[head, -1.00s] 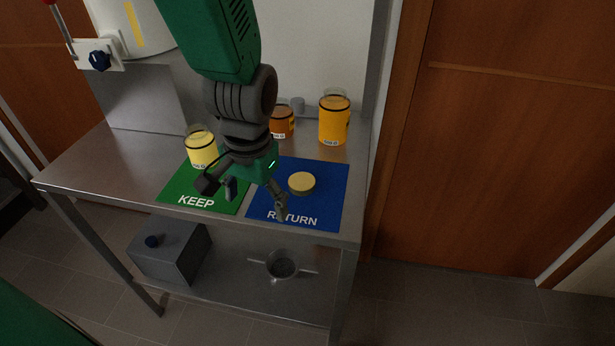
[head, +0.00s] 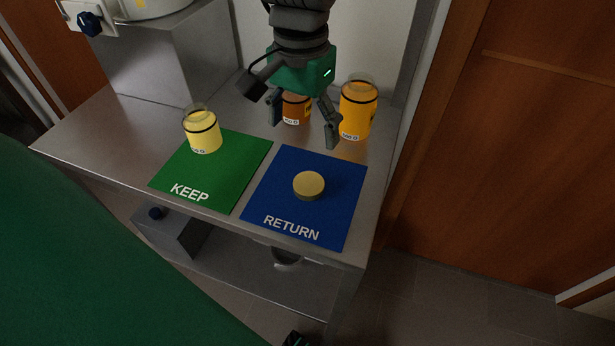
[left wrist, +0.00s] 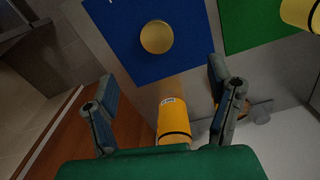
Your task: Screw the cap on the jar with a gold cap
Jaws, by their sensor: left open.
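A round gold cap (head: 309,184) lies flat on the blue RETURN mat (head: 285,208); it also shows in the left wrist view (left wrist: 157,37). No cap shows on the pale yellow jar (head: 203,134) at the green KEEP mat's back-left edge, the brown-orange jar (head: 295,110), or the taller amber jar (head: 356,112) at the back right. My left gripper (head: 304,126) is open and empty, above the table behind the cap. Its fingers partly cover the brown-orange jar. In the left wrist view, the amber jar (left wrist: 173,121) shows between the open fingers (left wrist: 163,102).
The green KEEP mat (head: 215,175) lies left of the blue mat. The steel table (head: 100,130) is bare at its left. A grey machine stand (head: 165,60) stands at the back left, and a wall is behind. A wooden door (head: 510,150) is at the right.

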